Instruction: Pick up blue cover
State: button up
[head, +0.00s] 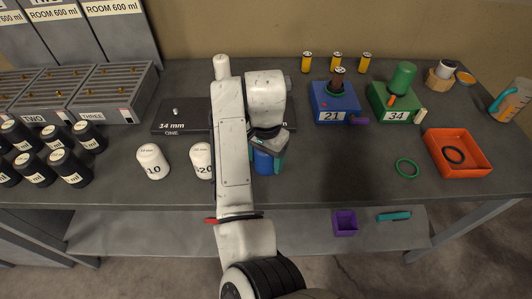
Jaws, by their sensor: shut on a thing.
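The blue cover (264,163) looks like a small blue cylinder near the front middle of the grey table (330,168). My gripper (267,151) is over it from above, with its fingers at the cover's sides, and is shut on it. My arm hides part of the gripper and the cover's left side. I cannot tell whether the cover touches the table.
White containers (152,161) marked 10 and 20 stand left of my arm. A black block (180,116) lies behind them. A blue box (335,103) and a green box (396,103) stand right, with an orange tray (480,169) beyond. The table between my gripper and the green ring (407,168) is clear.

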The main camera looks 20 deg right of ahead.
jog(key=c, duration=0.5)
jog(key=shift+r, duration=0.15)
